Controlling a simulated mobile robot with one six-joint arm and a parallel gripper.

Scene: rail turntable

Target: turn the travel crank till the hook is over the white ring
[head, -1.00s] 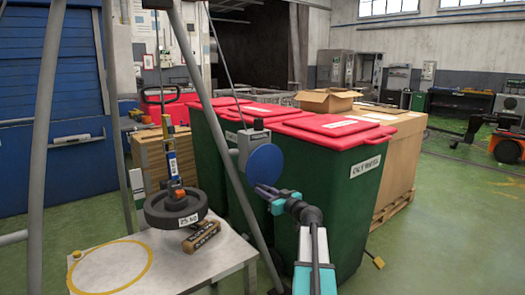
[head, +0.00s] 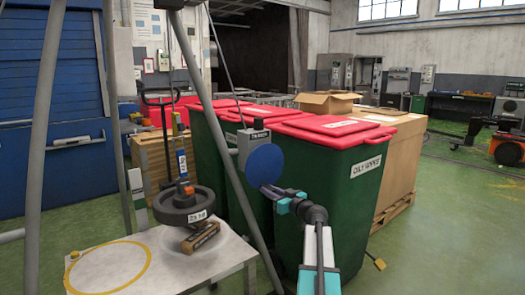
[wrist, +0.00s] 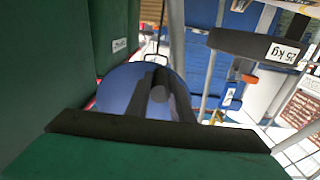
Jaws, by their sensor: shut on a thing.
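The travel crank is a blue disc (head: 265,165) on a grey box (head: 247,146) on the slanted frame leg. My gripper (head: 272,190) is at the disc's lower edge. A yellow ring (head: 72,283) is marked on the table, left of the weight.
A brown block (head: 200,237) lies on the pale table (head: 190,270) under the weight. Green bins with red lids (head: 345,175) stand close behind my arm. A frame leg (head: 215,125) slants between the weight and the crank.

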